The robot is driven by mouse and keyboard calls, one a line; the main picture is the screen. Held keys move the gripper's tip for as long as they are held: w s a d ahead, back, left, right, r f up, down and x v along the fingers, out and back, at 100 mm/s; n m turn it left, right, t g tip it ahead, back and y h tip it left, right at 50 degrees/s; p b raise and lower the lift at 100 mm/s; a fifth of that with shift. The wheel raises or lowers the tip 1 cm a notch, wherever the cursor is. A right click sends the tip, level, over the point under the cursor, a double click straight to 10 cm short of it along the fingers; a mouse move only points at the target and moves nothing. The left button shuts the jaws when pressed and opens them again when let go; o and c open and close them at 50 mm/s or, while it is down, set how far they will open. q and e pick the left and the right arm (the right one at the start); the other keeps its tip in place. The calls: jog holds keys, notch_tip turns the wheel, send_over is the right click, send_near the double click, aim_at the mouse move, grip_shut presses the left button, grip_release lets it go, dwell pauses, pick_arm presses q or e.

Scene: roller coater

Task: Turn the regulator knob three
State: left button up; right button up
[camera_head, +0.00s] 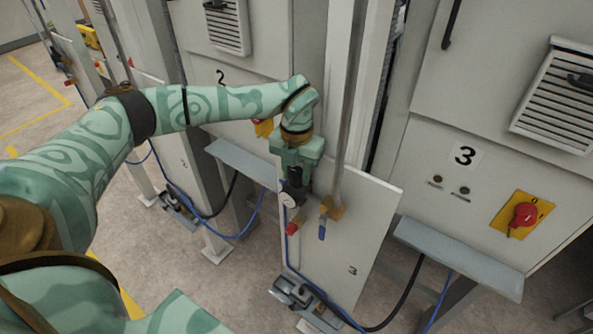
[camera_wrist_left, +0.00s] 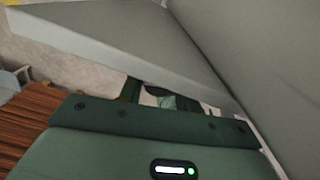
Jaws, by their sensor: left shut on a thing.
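The regulator with its round white gauge (camera_head: 288,200) is mounted on the white panel (camera_head: 340,235) marked with a small 3. My left gripper (camera_head: 294,178) comes down from above and is shut on the regulator knob at the top of the regulator. The knob is mostly hidden by the gripper. In the left wrist view, the green gripper body fills the lower part, and the fingers (camera_wrist_left: 185,98) are largely cut off by it; the knob cannot be made out clearly there. My right gripper is not in view.
A blue-handled valve on a brass fitting (camera_head: 331,210) and a metal pipe (camera_head: 350,100) stand just right of the gripper. A cabinet marked 3 with a red switch (camera_head: 524,213) is at right. A foot pedal (camera_head: 300,300) and hoses lie below.

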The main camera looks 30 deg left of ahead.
aim_at(297, 170)
pick_arm(q)
jog(key=shift+w+r+n, duration=0.1)
jog(key=shift+n, duration=0.4)
jog(key=o, duration=1)
jog(key=shift+c, duration=0.2)
notch_tip(297, 170, up, 16)
jog(key=b, duration=0.1)
jog(key=shift+b, duration=0.35)
jog(key=shift+r, duration=0.1)
